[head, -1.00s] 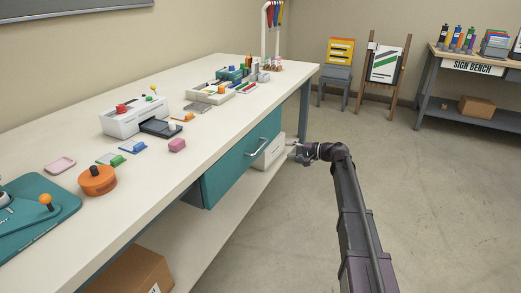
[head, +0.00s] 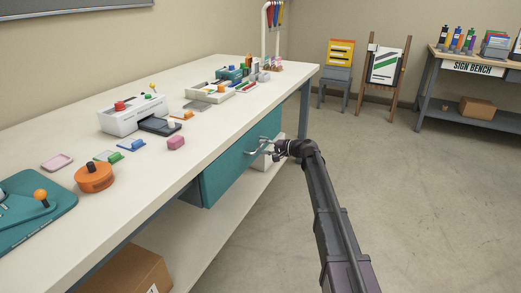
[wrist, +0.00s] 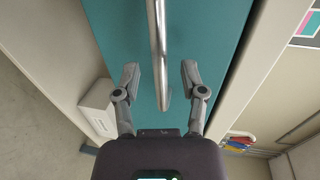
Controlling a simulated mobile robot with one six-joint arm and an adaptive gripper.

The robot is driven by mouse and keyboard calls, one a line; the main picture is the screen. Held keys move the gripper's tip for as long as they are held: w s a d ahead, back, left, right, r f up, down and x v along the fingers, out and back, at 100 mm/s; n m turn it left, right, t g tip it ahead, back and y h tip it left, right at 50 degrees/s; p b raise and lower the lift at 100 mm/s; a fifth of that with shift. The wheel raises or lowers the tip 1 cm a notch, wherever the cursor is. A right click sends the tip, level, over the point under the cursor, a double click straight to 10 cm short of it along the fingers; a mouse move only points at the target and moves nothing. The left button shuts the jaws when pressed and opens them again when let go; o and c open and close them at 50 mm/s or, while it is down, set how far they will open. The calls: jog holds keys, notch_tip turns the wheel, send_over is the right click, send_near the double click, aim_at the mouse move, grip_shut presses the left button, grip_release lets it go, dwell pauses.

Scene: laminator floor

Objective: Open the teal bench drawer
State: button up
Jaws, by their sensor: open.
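The teal bench drawer (head: 225,175) is under the white benchtop, its front facing my arm, and it looks shut. Its silver bar handle (wrist: 156,45) runs along the drawer front. My gripper (head: 268,151) is at the handle in the head view, where the fingers partly overlap it. In the wrist view my gripper (wrist: 160,80) is open, with one finger on each side of the handle's near end. Both fingers look apart from the bar. I cannot tell how deep the fingers reach past it.
The white benchtop (head: 120,175) carries a white laminator (head: 133,115), an orange round puck (head: 94,178) and several small items. A white box (head: 262,160) sits on the lower shelf behind my gripper. A cardboard box (head: 125,270) is under the bench. The floor (head: 420,210) to the right is clear.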

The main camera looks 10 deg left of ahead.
jog(key=shift+x, duration=0.95)
grip_shut()
